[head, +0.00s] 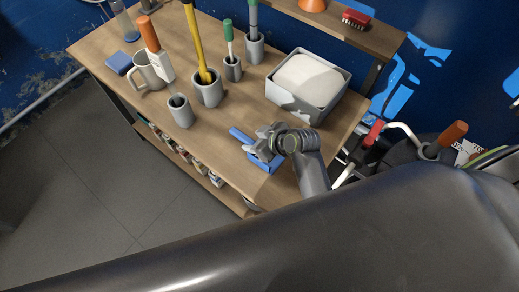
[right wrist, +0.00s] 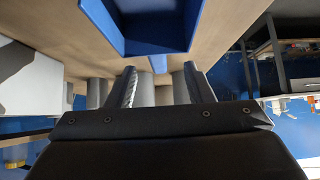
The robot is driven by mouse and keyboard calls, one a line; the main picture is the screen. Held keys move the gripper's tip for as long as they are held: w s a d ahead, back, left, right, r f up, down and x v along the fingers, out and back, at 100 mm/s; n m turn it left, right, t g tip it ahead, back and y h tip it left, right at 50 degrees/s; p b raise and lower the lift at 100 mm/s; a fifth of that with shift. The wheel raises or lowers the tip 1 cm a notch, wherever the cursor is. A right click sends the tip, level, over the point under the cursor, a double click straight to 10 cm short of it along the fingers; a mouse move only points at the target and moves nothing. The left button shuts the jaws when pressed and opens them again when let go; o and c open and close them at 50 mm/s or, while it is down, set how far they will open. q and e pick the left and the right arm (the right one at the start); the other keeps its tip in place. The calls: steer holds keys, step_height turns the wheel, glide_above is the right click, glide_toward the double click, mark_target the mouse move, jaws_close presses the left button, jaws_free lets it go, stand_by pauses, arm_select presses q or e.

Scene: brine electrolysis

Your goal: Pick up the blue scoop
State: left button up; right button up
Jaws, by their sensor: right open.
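The blue scoop (head: 264,163) lies on the wooden table near its front edge, with its handle (head: 240,136) pointing to the upper left. My right gripper (head: 259,141) is over the scoop and hides part of it. In the right wrist view the scoop's hollow pan (right wrist: 150,42) fills the top middle, and a short blue piece of its handle shows beyond the gap between my open right fingers (right wrist: 157,85). I cannot tell whether the fingers touch the scoop. My left gripper is not in view.
A grey bin (head: 305,112) with a white block stands just behind the scoop. Several grey cups holding tools, one with a yellow handle (head: 194,40), stand to the left, with a mug (head: 150,72) and a blue block (head: 119,63). A shelf (head: 330,24) with a red brush is behind.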

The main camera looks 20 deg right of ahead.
mark_target(248, 139)
steer(key=shift+w+a+f, duration=0.15)
steer(key=shift+w+f, duration=0.25)
steer(key=shift+f, duration=0.05)
steer(key=shift+w+a+f+p, duration=0.15)
steer(key=shift+w+f+p, duration=0.05)
steer(key=shift+f+p, duration=0.1)
steer(key=shift+x, duration=1.9)
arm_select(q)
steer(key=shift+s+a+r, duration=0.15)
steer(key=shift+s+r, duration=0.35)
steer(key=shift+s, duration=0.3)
arm_select(e)
jaws_close()
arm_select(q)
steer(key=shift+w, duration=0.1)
arm_select(e)
steer(key=shift+r, duration=0.1)
